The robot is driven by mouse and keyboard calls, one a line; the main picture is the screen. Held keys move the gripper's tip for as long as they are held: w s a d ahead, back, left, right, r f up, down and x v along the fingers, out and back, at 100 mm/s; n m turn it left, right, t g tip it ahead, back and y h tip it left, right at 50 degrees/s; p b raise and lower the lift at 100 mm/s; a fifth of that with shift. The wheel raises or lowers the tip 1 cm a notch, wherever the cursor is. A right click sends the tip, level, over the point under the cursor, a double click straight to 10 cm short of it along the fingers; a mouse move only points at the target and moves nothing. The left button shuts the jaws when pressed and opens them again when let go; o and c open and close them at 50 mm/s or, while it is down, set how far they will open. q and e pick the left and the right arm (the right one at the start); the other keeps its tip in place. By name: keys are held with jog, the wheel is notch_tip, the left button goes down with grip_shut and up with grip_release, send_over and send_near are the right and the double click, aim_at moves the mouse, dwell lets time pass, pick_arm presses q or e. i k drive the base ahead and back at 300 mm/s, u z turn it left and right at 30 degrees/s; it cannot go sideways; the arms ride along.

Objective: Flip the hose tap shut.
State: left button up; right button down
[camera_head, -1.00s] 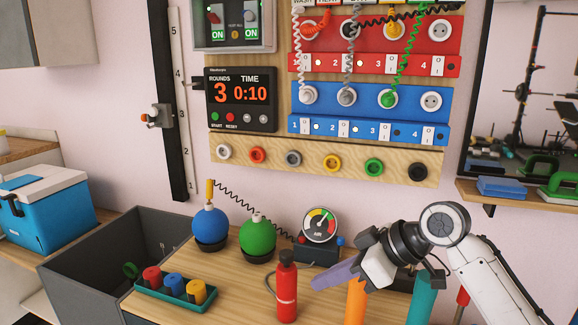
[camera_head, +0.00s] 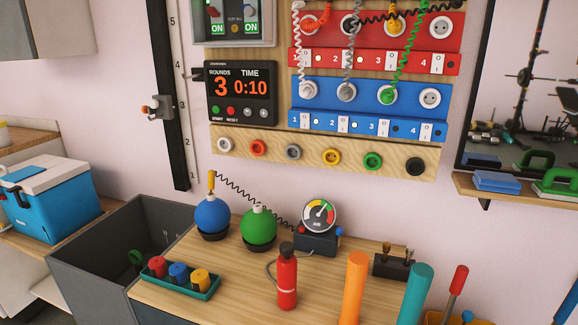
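A black coiled hose (camera_head: 250,206) runs from a yellow fitting (camera_head: 211,182) on top of the blue ball (camera_head: 212,215) to a dark air box (camera_head: 316,241). A round gauge (camera_head: 319,215) stands on the box, its needle pointing to the upper right. A small blue knob (camera_head: 340,232) sits at the box's right end. I cannot tell which of these small parts is the hose tap, or how it is set. A green ball (camera_head: 258,228) stands between the blue ball and the box. Neither of my grippers is in view.
A red bottle (camera_head: 287,282) stands in front of the box. Orange (camera_head: 355,285) and teal (camera_head: 416,292) rods stand at the front right. A tray (camera_head: 208,289) of colored weights lies at left, beside a grey bin (camera_head: 101,248). A black holder (camera_head: 392,265) stands at right.

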aim_at(338, 230)
jog(key=k, duration=1.2)
jog(key=u, duration=0.6)
jog(key=i, duration=1.9)
jog(key=z, duration=0.7)
